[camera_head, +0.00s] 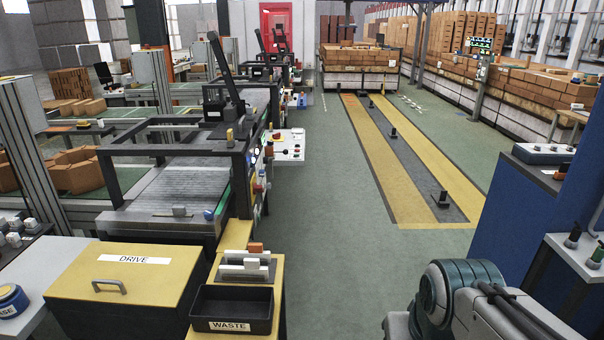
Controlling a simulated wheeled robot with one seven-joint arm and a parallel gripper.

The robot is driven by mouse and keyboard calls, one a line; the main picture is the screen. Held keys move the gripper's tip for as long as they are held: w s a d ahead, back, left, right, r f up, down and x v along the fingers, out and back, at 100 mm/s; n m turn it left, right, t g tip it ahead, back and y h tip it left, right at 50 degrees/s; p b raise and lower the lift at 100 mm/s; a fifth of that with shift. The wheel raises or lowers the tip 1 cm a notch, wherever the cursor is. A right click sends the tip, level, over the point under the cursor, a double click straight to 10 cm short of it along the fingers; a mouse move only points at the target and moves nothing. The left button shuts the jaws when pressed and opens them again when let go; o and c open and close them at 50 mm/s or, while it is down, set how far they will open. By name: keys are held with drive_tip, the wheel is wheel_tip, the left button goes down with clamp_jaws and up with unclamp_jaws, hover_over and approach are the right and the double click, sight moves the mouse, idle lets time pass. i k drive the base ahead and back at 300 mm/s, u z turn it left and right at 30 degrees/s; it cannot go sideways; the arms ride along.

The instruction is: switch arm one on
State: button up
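No switch in view carries a readable "arm one" label, so I cannot tell which control belongs to arm one. A white control panel (290,147) with dark and red knobs sits on the right side of the nearest conveyor machine. A dark upright arm-like part (224,72) rises behind that conveyor; whether it is arm one is unclear. A grey panel with several knobs (543,153) stands at the right, and another with dark and green levers (590,250) is below it. Part of my arm shows at the bottom right; my gripper is out of view.
A yellow box marked DRIVE (125,285) and a black tray marked WASTE (232,309) stand at the front left. A blue cabinet wall (520,215) borders the right. The green floor (330,220) between is clear. Several small dark posts stand on the striped lane (405,160). Brick stacks (360,57) are behind.

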sight(255, 187)
drive_tip(key=z, duration=0.1)
drive_tip(key=i, duration=2.45)
drive_tip(key=u, duration=0.35)
